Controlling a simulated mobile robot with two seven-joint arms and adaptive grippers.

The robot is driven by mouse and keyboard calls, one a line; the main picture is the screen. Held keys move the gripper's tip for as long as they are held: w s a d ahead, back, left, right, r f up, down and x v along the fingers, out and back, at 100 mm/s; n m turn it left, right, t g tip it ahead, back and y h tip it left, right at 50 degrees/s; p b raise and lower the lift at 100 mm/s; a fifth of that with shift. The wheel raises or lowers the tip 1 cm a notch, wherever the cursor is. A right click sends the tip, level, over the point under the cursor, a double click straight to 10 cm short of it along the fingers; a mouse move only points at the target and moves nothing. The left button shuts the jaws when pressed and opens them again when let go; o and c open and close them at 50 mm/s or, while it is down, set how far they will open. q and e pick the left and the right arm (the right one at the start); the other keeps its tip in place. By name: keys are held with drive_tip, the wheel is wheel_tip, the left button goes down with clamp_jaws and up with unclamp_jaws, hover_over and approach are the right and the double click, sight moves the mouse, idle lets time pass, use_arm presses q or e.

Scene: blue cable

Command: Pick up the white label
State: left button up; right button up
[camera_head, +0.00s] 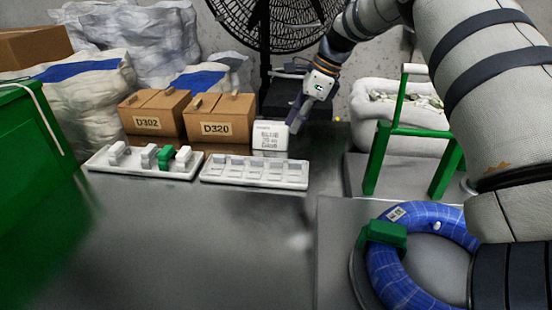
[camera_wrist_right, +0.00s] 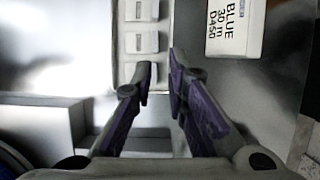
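The white label (camera_head: 270,136) is a small upright white block with dark printed text, standing at the back of the table. In the right wrist view the white label (camera_wrist_right: 236,28) reads "BLUE 30 m D450" and lies at the top right, cut off by the frame edge. My right gripper (camera_head: 297,124) reaches down from above, just right of the label. In the wrist view my right gripper (camera_wrist_right: 160,70) is open, with nothing between its fingers, and the label is beyond and right of the fingertips. My left gripper is not in view.
A white tray (camera_head: 254,183) of white pieces sits in front of the label; another tray (camera_head: 130,168) holds a green piece. Cardboard boxes (camera_head: 228,110) stand to the left. A blue cable coil (camera_head: 392,280) and green frame (camera_head: 408,130) are right. The table front is clear.

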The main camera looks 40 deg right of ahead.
hover_over(275, 161)
drive_tip(key=s+d, duration=0.2)
wheel_tip(275, 161, down, 5)
drive_tip(key=shift+s+d+f+b, duration=0.1)
drive_tip(key=shift+s+f+b, duration=0.05)
drive_tip(key=shift+b, duration=0.3)
drive_tip(key=x, duration=0.6)
drive_tip(key=shift+b, duration=0.4)
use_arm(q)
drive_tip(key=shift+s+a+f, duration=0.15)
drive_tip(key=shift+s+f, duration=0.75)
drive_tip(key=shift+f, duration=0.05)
use_arm(e)
drive_tip(key=shift+r, duration=0.2)
clamp_jaws()
